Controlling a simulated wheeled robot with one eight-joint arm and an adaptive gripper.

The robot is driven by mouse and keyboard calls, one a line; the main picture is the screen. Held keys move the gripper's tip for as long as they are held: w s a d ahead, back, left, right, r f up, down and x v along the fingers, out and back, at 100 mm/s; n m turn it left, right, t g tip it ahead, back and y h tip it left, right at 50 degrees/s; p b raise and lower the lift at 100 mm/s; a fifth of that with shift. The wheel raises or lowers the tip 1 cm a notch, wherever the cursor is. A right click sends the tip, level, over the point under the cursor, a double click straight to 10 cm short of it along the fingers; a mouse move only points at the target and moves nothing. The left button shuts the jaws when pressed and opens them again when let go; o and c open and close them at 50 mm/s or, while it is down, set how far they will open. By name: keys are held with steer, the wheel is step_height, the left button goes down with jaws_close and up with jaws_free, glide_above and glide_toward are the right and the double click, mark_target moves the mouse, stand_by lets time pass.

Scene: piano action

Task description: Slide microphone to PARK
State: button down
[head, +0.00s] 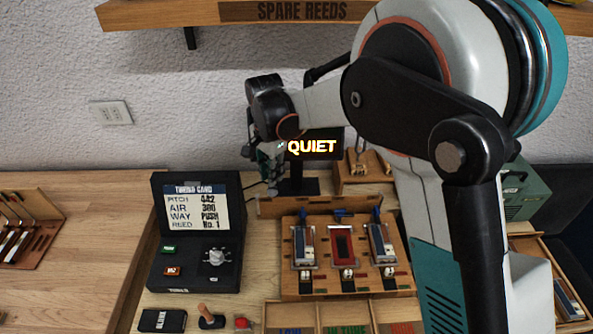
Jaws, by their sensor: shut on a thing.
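My gripper (268,170) hangs at the back of the bench, left of the lit QUIET sign (312,146). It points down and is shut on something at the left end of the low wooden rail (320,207). The held thing looks like the microphone, but my fingers and wrist hide nearly all of it. A thin dark cable shows beside the fingers on the left. I cannot make out a PARK mark.
A black tuning box with a screen (197,207) stands just left of my gripper. A wooden fixture with several reed slots (290,282) lies in front of the rail. A wooden holder (366,182) stands right of the sign. The bench at left is partly clear.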

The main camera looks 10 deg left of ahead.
steer(key=shift+s+a, duration=0.25)
steer(key=shift+a, duration=0.95)
steer(key=c, duration=1.5)
jaws_free()
steer(key=shift+a, duration=0.2)
steer(key=shift+o, duration=0.2)
steer(key=shift+d, duration=0.25)
